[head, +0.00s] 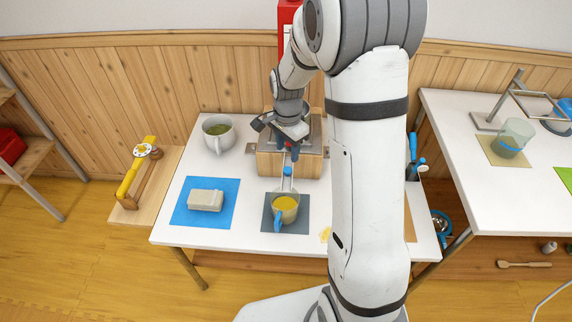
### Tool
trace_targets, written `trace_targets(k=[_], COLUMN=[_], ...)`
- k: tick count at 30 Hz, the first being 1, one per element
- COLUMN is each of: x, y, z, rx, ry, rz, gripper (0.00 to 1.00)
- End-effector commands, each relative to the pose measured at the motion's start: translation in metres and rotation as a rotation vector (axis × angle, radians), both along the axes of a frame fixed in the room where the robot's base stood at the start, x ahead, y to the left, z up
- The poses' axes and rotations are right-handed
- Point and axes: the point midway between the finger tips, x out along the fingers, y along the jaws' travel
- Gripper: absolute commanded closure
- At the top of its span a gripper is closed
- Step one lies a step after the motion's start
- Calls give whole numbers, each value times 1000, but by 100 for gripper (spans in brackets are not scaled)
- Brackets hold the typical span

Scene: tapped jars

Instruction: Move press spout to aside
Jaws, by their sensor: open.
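The wooden press (263,161) with a grey metal top stands at the back of the white table. Its pale press spout (287,184), with a small blue part at its upper end, points forward from the front face over a cup of yellow liquid (285,204). The cup has a blue handle and stands on a dark grey mat (300,222). My gripper (290,154) is open, pointing down just above and behind the spout at the press's front. Its fingertips are small and partly hidden, and I cannot tell whether they touch anything.
A grey mug with green contents (218,132) stands at the back left. A beige block (206,200) lies on a blue mat (181,212). My arm hides the table's right part. A second white table (470,180) holds a glass jar (515,137) and a metal frame.

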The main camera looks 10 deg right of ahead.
Motion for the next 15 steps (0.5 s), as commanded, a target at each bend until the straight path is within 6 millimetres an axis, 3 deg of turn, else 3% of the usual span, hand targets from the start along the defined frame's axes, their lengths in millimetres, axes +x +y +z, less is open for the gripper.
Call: trace_targets(k=[9, 15], x=[-1, 0], y=[-1, -1], z=[-48, -70], rx=[0, 0], ry=[4, 2], rz=[-4, -3], gripper=[55, 55])
